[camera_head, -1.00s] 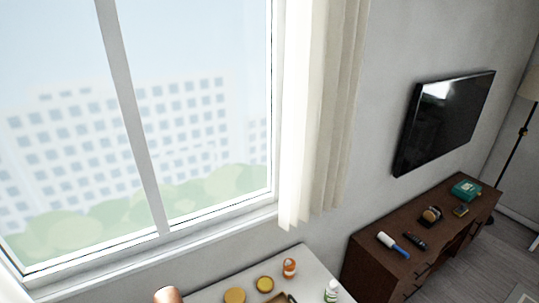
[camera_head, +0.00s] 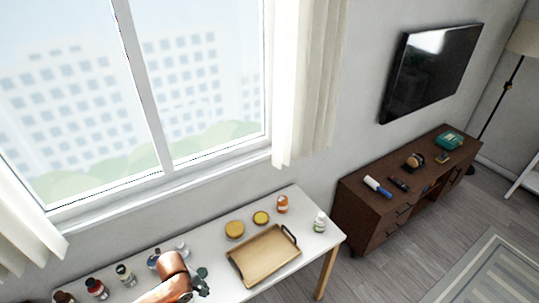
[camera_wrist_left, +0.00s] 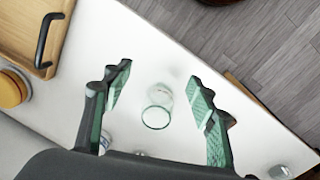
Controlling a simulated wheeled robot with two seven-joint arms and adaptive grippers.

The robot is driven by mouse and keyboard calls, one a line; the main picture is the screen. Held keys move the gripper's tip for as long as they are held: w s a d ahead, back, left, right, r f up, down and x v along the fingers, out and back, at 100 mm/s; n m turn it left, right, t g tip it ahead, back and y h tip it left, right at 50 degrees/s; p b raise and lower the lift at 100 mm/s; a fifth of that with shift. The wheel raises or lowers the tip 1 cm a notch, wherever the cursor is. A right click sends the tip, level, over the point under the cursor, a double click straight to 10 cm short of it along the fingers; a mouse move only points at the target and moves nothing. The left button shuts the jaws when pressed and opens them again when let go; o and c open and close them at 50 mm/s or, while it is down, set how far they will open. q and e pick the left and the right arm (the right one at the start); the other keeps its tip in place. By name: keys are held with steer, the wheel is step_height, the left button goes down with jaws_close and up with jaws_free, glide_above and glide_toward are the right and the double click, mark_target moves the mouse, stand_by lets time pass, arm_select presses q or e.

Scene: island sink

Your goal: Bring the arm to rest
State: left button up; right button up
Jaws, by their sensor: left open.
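My left arm, copper-coloured, comes in at the bottom of the head view. Its dark gripper (camera_head: 201,282) is over the white table (camera_head: 318,243), left of the tray, and partly hidden by the arm. In the left wrist view the left gripper (camera_wrist_left: 160,75) is open, with its green-padded fingers wide apart. A clear glass (camera_wrist_left: 157,110) shows in the gap between the fingers, on the table; neither finger appears to touch it. My right gripper is in neither view.
A wooden tray (camera_head: 264,257) with dark handles lies on the table. Behind it are yellow-lidded jars (camera_head: 234,230), an orange bottle (camera_head: 282,204) and a white bottle (camera_head: 320,222). Several bottles (camera_head: 97,288) stand at the left. A brown cabinet (camera_head: 362,222) stands to the right.

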arm_select(q)
steer(key=s+d+f+m+t+h, duration=0.2)
steer(key=s+d+m, duration=0.2)
steer(key=s+m, duration=0.2)
steer(key=s+a+m+t+y, duration=0.1)
steer(key=s+a+m+y, duration=0.3)
steer(key=s+a, duration=0.9)
step_height(320, 180, down, 35)
steer(key=s+d+m+g+b, duration=0.1)
steer(key=s+b, duration=0.1)
steer(key=b, duration=0.3)
steer(key=s+f+g+h+b, duration=0.1)
steer(key=s+f+b, duration=0.2)
steer(key=s+f, duration=1.5)
step_height(320, 180, down, 3)
steer(key=shift+s+r+m+g, duration=0.2)
steer(key=shift+s+m+g, duration=0.1)
steer(key=shift+s, duration=0.1)
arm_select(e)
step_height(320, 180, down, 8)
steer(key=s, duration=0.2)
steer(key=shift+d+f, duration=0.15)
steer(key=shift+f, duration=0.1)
arm_select(q)
steer(key=shift+s, duration=0.2)
steer(key=shift+c, duration=0.4)
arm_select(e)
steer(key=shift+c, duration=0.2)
